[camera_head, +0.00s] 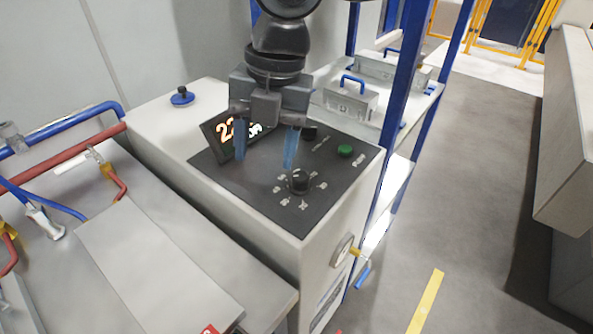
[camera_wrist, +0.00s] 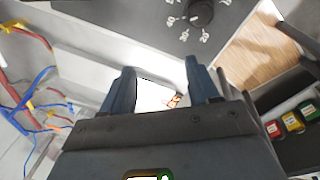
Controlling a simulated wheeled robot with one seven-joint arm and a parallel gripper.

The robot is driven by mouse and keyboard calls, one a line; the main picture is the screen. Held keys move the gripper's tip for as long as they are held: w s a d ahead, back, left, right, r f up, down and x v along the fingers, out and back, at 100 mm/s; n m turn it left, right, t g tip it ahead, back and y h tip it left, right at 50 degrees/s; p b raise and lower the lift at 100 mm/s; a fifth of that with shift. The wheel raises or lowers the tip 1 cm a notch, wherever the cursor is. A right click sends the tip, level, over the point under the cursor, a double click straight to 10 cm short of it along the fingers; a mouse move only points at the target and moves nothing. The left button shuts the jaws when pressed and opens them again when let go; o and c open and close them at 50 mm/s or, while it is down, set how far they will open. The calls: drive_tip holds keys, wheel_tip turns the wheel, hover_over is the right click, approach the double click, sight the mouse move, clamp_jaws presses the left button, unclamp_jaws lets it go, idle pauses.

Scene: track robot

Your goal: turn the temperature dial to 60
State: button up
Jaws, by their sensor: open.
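A round black dial (camera_head: 299,180) with white markings around it sits near the front corner of the dark panel (camera_head: 262,199). I take it as the temperature dial; its setting is too small to read. It also shows at the top of the wrist view (camera_wrist: 201,14). My gripper (camera_head: 265,152) is open and empty, its blue fingers pointing down. In the head view it appears above the panel, left of and behind the dial. In the wrist view the dial lies beyond the right fingertip, apart from my gripper (camera_wrist: 160,68). A lit display (camera_head: 225,130) is partly hidden by my gripper.
A second black knob (camera_head: 309,132) and a green button (camera_head: 345,151) sit farther back on the panel. A blue-handled valve (camera_head: 182,97) stands on the cabinet top. Blue rack posts (camera_head: 402,75) rise behind. Red and blue pipes (camera_head: 60,140) lie left. Grey floor (camera_head: 470,170) is open right.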

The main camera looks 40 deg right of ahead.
drive_tip(key=h, duration=0.2)
hover_over(300, 175)
drive_tip(key=shift+r+g, duration=0.1)
drive_tip(key=shift+g, duration=0.2)
drive_tip(key=shift+f, duration=3.9)
drive_tip(key=shift+c, duration=0.2)
drive_tip(key=c, duration=1)
